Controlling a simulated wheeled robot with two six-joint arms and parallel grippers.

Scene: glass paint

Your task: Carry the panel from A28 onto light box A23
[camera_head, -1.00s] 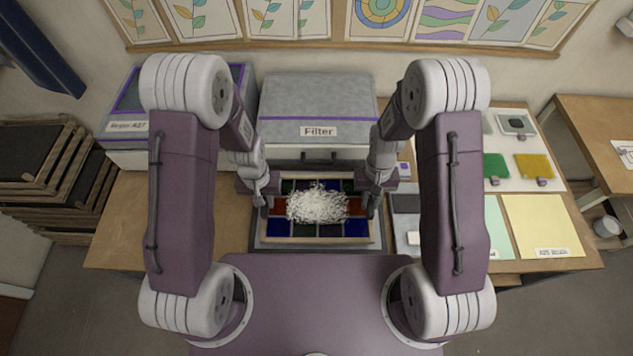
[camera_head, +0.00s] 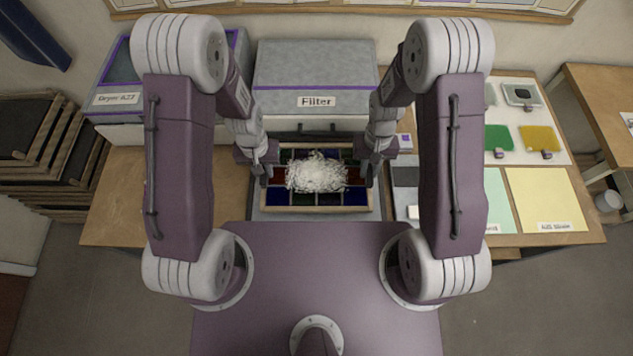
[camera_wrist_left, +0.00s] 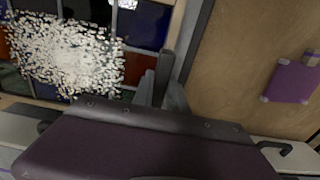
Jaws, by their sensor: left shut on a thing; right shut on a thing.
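The panel (camera_head: 296,198) is a wood-framed sheet of dark blue, red and green panes with a heap of white shreds (camera_head: 318,173) on its middle. It lies in front of the box labelled Filter. My left gripper (camera_head: 262,180) is shut on the panel's left frame side, and my right gripper (camera_head: 371,180) is shut on its right side. In the left wrist view the shreds (camera_wrist_left: 70,55) and blue panes (camera_wrist_left: 142,24) show beside the left fingers (camera_wrist_left: 165,80). I cannot tell whether the panel is raised. No A28 or A23 label is readable.
The Filter box (camera_head: 315,85) stands right behind the panel. A box labelled Dryer A27 (camera_head: 118,100) is at the left. Coloured sheets, including a yellow one (camera_head: 545,195), and small pads lie at the right. The table's left part (camera_head: 120,215) is bare wood.

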